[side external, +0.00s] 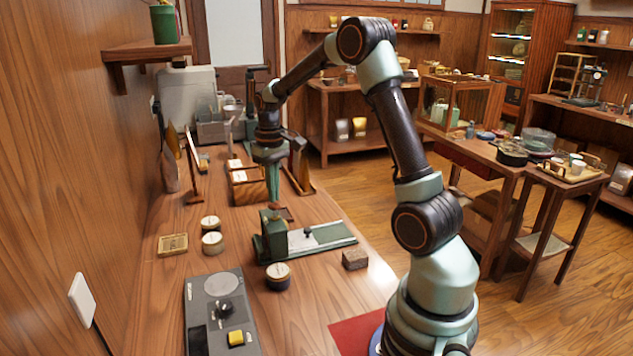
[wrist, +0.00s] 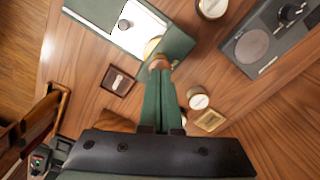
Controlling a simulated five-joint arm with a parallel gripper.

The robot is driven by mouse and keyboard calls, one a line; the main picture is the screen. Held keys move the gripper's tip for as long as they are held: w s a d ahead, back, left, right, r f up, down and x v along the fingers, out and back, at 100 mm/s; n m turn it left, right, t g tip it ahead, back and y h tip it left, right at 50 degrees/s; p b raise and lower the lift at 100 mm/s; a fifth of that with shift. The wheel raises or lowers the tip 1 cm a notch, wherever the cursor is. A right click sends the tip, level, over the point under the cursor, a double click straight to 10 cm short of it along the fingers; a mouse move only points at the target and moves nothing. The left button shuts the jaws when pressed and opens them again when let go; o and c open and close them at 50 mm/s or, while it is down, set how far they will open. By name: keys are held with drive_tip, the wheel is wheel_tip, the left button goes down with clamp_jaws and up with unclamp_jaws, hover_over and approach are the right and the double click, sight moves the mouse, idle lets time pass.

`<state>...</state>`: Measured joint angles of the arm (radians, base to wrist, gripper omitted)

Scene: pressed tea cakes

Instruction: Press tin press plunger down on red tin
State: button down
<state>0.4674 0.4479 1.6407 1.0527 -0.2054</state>
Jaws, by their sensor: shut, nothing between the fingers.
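The green press (side external: 272,240) stands on the bench with a pale plate (side external: 325,236) that carries a small black knob. In the wrist view, the press (wrist: 180,45) is ahead of my gripper, with a gold round part (wrist: 152,47) at its end. My gripper (side external: 273,205) points down just above the press's upright end, fingers shut and empty. In the wrist view, the fingertips (wrist: 159,66) are at or very near that gold part; I cannot tell whether they touch. I cannot make out a red tin; the plunger is partly hidden by the fingers.
Round tins with pale lids stand nearby: one in front (side external: 278,277), two to the left (side external: 212,243) (side external: 210,223). A grey scale (side external: 215,300), a wooden frame (side external: 172,244) and a small brown block (side external: 355,259) lie around. A wooden rack (side external: 248,185) stands behind.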

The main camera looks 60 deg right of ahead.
drive_tip(key=shift+f, duration=0.25)
drive_tip(key=shift+f, duration=0.85)
drive_tip(key=shift+r, duration=2.5)
drive_tip(key=shift+a, duration=0.1)
drive_tip(key=s+a+r+n+t, duration=0.1)
drive_tip(key=s+a+r, duration=0.3)
drive_tip(key=a, duration=0.6)
drive_tip(key=s+a+r+n+t, duration=0.2)
drive_tip(key=s+a+r+t, duration=0.1)
drive_tip(key=s+a, duration=0.4)
drive_tip(key=a+t, duration=0.1)
drive_tip(key=a, duration=0.2)
drive_tip(key=shift+s+r+t, duration=0.25)
drive_tip(key=shift+r+t, duration=0.05)
drive_tip(key=shift+r, duration=0.1)
